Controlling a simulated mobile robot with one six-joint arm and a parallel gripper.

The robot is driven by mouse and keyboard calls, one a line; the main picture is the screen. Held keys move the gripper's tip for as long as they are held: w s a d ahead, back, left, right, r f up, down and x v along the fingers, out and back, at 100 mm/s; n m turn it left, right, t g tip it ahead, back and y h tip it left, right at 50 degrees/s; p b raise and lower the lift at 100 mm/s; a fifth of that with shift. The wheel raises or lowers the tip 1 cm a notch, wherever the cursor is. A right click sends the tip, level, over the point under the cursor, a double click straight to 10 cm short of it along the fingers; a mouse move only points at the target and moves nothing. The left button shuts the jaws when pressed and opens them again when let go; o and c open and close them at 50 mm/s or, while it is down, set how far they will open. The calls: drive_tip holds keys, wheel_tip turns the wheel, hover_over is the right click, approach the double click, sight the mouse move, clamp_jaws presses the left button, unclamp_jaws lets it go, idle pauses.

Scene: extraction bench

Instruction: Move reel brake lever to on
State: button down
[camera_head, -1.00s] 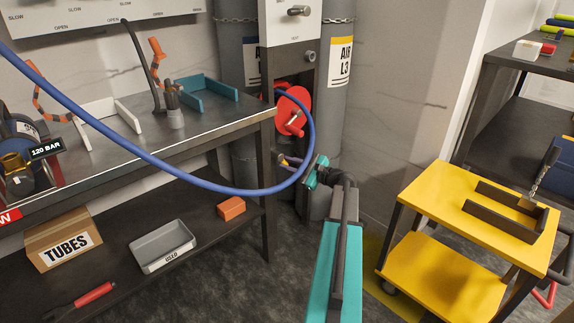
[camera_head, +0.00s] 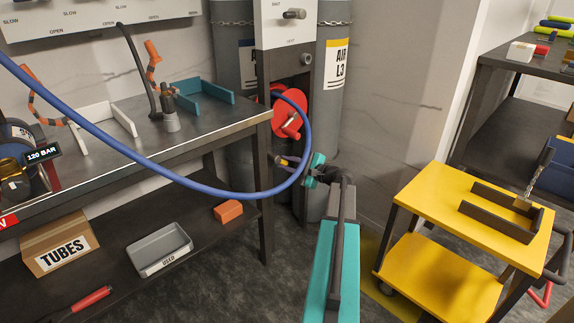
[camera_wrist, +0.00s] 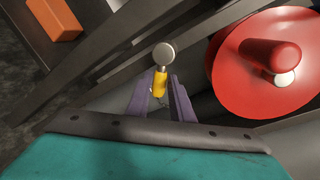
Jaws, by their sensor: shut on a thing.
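The reel brake lever shows in the wrist view as a yellow grip (camera_wrist: 160,83) with a round grey knob on its end. My gripper (camera_wrist: 160,92) has its two purple fingers shut on the yellow part, and the knob sticks out past them. The lever's pivot and any on or off marks cannot be made out. In the head view my gripper (camera_head: 290,161) is beside the bench's right leg, below the red reel (camera_head: 284,112). The reel, with its red crank handle (camera_wrist: 270,55), is to the right of the lever in the wrist view.
A blue hose (camera_head: 150,172) loops from the upper left to the reel, passing close to my gripper. The bench (camera_head: 215,133) stands left, with an orange block (camera_head: 228,211) on its lower shelf. A yellow cart (camera_head: 440,200) stands right. Gas cylinders (camera_head: 332,100) are behind.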

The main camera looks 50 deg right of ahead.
drive_tip(key=c, duration=1.6)
unclamp_jaws()
drive_tip(key=shift+o, duration=0.2)
drive_tip(key=shift+s, duration=0.1)
drive_tip(key=s+r+p, duration=0.2)
drive_tip(key=s+p, duration=0.1)
drive_tip(key=s, duration=1)
drive_tip(key=shift+s+d, duration=0.25)
drive_tip(key=shift+d, duration=0.15)
